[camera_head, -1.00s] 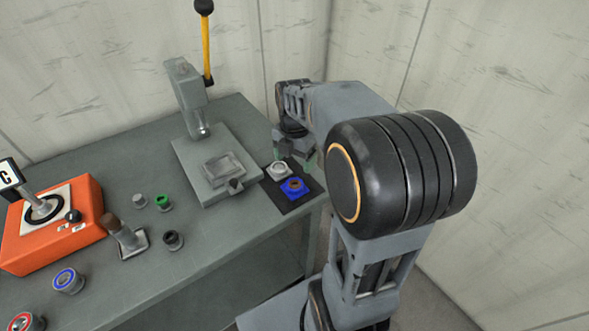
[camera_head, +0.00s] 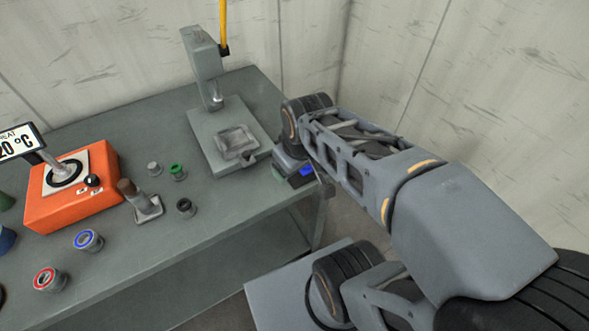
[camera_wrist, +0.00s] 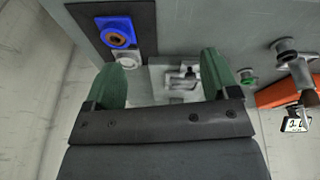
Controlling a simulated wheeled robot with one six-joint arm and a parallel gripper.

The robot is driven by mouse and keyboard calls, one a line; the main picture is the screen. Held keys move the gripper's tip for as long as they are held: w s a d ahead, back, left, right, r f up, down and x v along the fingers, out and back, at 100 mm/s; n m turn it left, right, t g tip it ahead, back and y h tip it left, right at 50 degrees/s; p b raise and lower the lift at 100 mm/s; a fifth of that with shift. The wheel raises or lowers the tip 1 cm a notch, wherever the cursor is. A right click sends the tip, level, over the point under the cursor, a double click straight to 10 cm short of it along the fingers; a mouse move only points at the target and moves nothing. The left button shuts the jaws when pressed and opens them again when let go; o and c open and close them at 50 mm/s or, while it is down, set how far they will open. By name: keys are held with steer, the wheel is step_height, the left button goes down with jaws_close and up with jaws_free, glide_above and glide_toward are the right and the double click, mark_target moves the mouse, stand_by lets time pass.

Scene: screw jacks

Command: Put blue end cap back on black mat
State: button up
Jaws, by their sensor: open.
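The blue end cap (camera_wrist: 116,36), square with a round brownish centre, lies on the black mat (camera_wrist: 88,20) at the upper left of the wrist view. A pale round-topped cap (camera_wrist: 124,61) sits right beside it. My gripper (camera_wrist: 166,68) is open and empty, its green fingers spread; the blue cap is apart from them, beyond the left finger. In the head view my gripper (camera_head: 302,179) hangs over the table's right corner. Only a bit of the blue cap (camera_head: 307,170) shows there, and the mat is mostly hidden by my gripper.
A grey press (camera_head: 207,78) with a yellow lever stands left of the mat, a square tray (camera_head: 238,141) on its base. An orange box (camera_head: 70,188) with a display is at left. Several small collared parts, such as a green one (camera_head: 177,170), stand on the table (camera_head: 215,205).

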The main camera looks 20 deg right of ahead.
steer(key=m, duration=0.1)
steer(key=s+m, duration=0.1)
steer(key=m, duration=0.1)
steer(key=shift+s+a+f, duration=0.15)
steer(key=shift+a+f, duration=0.2)
steer(key=shift+a, duration=0.05)
steer(key=shift+r, duration=0.15)
stand_by(0.8)
